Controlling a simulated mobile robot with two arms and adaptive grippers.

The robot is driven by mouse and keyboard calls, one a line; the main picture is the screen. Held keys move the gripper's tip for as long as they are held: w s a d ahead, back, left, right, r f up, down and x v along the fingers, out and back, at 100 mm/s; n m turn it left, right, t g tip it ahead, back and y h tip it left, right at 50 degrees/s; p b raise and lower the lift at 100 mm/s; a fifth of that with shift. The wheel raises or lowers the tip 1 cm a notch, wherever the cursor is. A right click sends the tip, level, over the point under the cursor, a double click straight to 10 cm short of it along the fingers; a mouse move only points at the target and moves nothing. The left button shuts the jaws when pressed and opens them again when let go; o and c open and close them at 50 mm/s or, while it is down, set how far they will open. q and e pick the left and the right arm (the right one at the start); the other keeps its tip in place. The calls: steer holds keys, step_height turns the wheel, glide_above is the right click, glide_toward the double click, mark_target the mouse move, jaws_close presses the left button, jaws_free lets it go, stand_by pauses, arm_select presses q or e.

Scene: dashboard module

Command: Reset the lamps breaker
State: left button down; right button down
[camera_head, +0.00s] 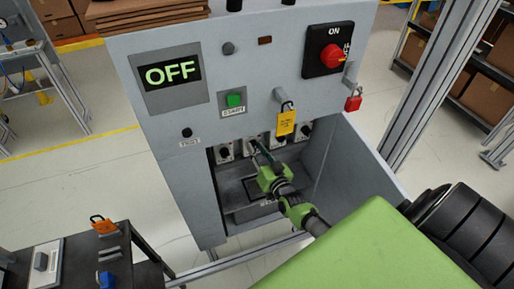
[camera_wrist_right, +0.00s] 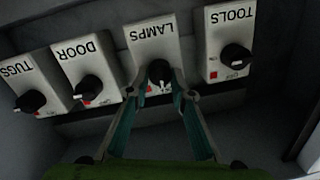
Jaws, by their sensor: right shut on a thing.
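The lamps breaker (camera_wrist_right: 150,42) is a pale block with a black knob (camera_wrist_right: 159,72) in a row of breakers inside the panel's open bay. Its label is upside down in the right wrist view. My right gripper (camera_wrist_right: 161,90) has its fingertips closed on either side of that knob. In the head view the right gripper (camera_head: 258,150) reaches into the bay at the breaker second from the left. The fingers partly hide the lamps breaker's lower markings, so I cannot tell its setting. My left gripper is not in view.
The tools breaker (camera_wrist_right: 228,35), door breaker (camera_wrist_right: 86,62) and tugs breaker (camera_wrist_right: 25,80) flank it closely. The cabinet (camera_head: 170,115) has an OFF display (camera_head: 170,73), a green START button (camera_head: 235,100) and a red rotary switch (camera_head: 331,56). A yellow tag (camera_head: 286,123) hangs just above the row.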

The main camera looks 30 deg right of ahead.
stand_by(0.4)
steer(key=c, duration=1.8)
jaws_free()
steer(key=shift+o, duration=0.2)
steer(key=s+a, duration=0.2)
steer(key=s, duration=0.9)
steer(key=shift+s+r, duration=0.4)
steer(key=shift+f, duration=0.1)
